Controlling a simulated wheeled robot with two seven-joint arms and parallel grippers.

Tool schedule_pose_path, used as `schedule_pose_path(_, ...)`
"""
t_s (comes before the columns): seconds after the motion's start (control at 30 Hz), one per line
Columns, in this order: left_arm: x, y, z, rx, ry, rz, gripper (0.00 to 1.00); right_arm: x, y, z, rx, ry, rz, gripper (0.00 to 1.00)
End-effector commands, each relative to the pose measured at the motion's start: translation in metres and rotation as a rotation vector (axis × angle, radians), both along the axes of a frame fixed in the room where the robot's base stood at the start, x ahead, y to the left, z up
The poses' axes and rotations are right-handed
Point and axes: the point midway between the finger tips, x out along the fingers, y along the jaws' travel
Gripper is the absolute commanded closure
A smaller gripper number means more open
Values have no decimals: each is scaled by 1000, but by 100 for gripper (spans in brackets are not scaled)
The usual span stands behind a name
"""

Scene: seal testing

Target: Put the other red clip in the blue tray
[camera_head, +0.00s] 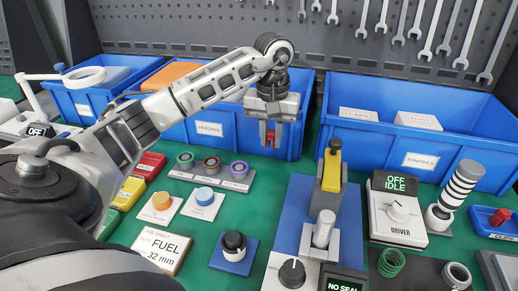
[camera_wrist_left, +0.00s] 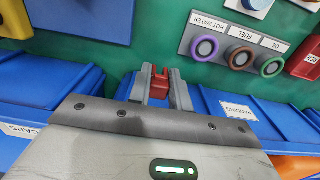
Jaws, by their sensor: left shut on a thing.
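My left gripper (camera_head: 271,138) is shut on a red clip (camera_head: 270,130) and holds it in front of the middle blue bin. In the left wrist view the red clip (camera_wrist_left: 159,84) sits between the two fingertips (camera_wrist_left: 160,90). The small blue tray (camera_head: 480,222) is at the right edge of the head view. Another red clip (camera_head: 500,216) lies in it. My right gripper is not in view.
Blue bins stand along the back: a middle one (camera_head: 300,130) and a right one (camera_head: 370,150). A black-and-white striped post (camera_head: 461,186), a driver box (camera_head: 397,213) and a blue fixture with a yellow lever (camera_head: 331,171) stand between my left gripper and the tray.

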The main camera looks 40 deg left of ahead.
Motion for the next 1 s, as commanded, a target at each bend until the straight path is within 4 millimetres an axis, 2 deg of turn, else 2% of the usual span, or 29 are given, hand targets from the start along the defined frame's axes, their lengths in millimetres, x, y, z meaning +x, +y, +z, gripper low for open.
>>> schedule_pose_path(0.03,-2,0,-12,-1,8,0,100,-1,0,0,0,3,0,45)
schedule_pose_path(0.2,-1,0,-41,-1,6,0,100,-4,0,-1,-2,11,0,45)
schedule_pose_path(0.43,-1,-1,-60,-1,3,-2,100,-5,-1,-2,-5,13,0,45)
schedule_pose_path(0.6,-1,-1,-84,-2,5,-1,100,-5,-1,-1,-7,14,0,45)
schedule_pose_path(1.0,-1,-1,-93,0,1,-2,100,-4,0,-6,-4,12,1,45)
